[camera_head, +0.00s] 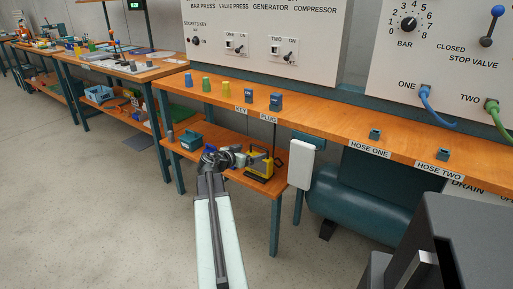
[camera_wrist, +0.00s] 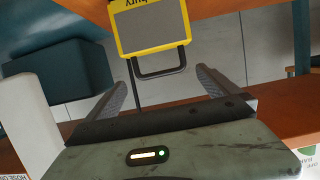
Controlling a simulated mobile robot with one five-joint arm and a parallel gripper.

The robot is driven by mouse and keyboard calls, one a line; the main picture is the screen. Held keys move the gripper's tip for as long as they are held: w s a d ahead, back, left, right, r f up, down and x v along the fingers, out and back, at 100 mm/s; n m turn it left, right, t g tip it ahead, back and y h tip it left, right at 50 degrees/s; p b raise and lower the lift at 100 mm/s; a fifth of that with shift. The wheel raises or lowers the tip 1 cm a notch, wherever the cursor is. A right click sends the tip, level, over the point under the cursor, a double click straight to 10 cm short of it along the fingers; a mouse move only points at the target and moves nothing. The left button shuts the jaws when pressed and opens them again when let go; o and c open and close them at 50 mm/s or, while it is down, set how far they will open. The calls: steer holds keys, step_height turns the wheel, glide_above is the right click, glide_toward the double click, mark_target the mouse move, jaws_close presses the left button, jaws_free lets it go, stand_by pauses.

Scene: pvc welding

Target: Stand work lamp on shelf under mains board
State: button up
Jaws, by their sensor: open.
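The work lamp (camera_head: 261,166), yellow with a dark frame, stands on the lower shelf (camera_head: 222,146) under the bench top, below the mains board (camera_head: 262,30). The wrist view, which appears upside down, shows the lamp (camera_wrist: 150,28) as a grey panel in a yellow rim with a black handle. The handle lies between my two fingertips in the picture; I see no contact with them. My gripper (camera_wrist: 163,72) is open. In the head view my gripper (camera_head: 238,157) is just left of the lamp, and its fingertips are hard to make out.
A teal box (camera_head: 190,140) sits on the same shelf, to the left. A white panel (camera_head: 301,164) and a dark teal tank (camera_head: 365,190) stand to the right. The bench top (camera_head: 325,124) above carries several small coloured pieces. The floor (camera_head: 110,220) at left is clear.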

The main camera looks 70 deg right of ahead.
steer(key=shift+v, duration=0.75)
steer(key=w+a+f+n+t+y, duration=0.1)
steer(key=w+a+f+n+y, duration=0.2)
steer(key=w+a, duration=0.6)
steer(key=w+a+f+n+t+y, duration=0.1)
steer(key=w+a+f+n+t, duration=0.15)
steer(key=w+a+f, duration=0.65)
steer(key=w+a+n+t+y, duration=0.1)
steer(key=w+a+n+y, duration=0.3)
steer(key=a, duration=0.9)
steer(key=w+a+f+n+y, duration=0.25)
steer(key=a+n, duration=0.35)
steer(key=a, duration=1.4)
steer(key=w+a+f+n+y, duration=0.15)
steer(key=a+n+y, duration=0.35)
steer(key=a, duration=1.5)
step_height(320, 180, up, 40)
steer(key=h+p, duration=0.1)
steer(key=p, duration=3.9)
steer(key=shift+s+d+g+p, duration=0.25)
steer(key=shift+s+g+p, duration=0.1)
steer(key=shift+s, duration=0.1)
steer(key=shift+f+n, duration=0.1)
steer(key=shift+n, duration=0.15)
